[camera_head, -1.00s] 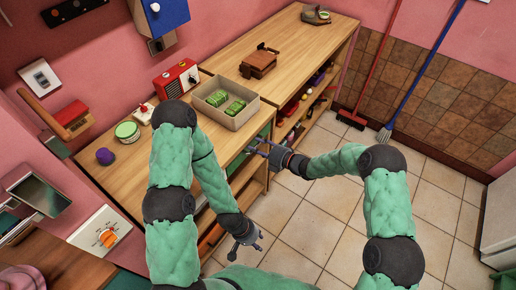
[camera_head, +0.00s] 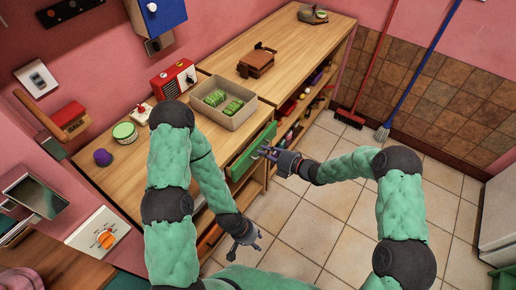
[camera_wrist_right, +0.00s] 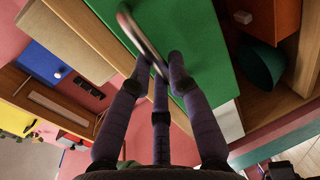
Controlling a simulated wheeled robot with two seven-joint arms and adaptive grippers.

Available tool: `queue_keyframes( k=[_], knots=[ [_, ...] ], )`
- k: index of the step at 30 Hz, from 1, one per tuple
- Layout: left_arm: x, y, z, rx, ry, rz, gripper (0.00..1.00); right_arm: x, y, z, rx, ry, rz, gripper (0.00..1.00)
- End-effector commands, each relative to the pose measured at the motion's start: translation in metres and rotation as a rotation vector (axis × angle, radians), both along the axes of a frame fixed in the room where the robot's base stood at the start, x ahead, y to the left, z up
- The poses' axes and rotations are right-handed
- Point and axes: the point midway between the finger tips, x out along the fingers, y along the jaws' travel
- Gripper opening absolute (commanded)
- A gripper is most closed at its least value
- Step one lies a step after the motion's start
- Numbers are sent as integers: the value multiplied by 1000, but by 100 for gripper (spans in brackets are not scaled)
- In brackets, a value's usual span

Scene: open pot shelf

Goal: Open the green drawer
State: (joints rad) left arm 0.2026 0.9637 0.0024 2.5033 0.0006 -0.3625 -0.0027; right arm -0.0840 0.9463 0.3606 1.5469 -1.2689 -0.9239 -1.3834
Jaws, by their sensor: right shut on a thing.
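The green drawer (camera_head: 246,156) is below the front edge of the wooden counter in the head view. Its front stands out a little from the counter, so it is partly open. In the right wrist view the green front (camera_wrist_right: 205,45) fills the upper middle, with a metal bar handle (camera_wrist_right: 142,38) on it. My right gripper (camera_head: 266,152) is shut on this handle; its fingers (camera_wrist_right: 160,68) close around the bar in the wrist view. My left gripper (camera_head: 255,241) hangs lower, open and empty, in front of the lower shelves.
The counter (camera_head: 285,48) carries a grey box (camera_head: 246,116) with green items, a red radio (camera_head: 176,78) and a brown case (camera_head: 258,63). Open shelves (camera_head: 305,103) stand right of the drawer. The tiled floor (camera_head: 310,215) in front is clear.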

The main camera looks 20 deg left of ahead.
Motion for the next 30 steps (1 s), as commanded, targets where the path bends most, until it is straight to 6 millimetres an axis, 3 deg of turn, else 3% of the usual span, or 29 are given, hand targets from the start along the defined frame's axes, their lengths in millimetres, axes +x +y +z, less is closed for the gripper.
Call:
queue_keyframes(
  k=[21, 30],
  knots=[
    [0, 0, -11, 0, 0, 0, 40, -68, -187, -2, -2, 3, -6, 0],
    [0, 0, -13, 0, 0, 0, 40, -89, -245, -2, -1, 2, -2, 0]
  ],
)
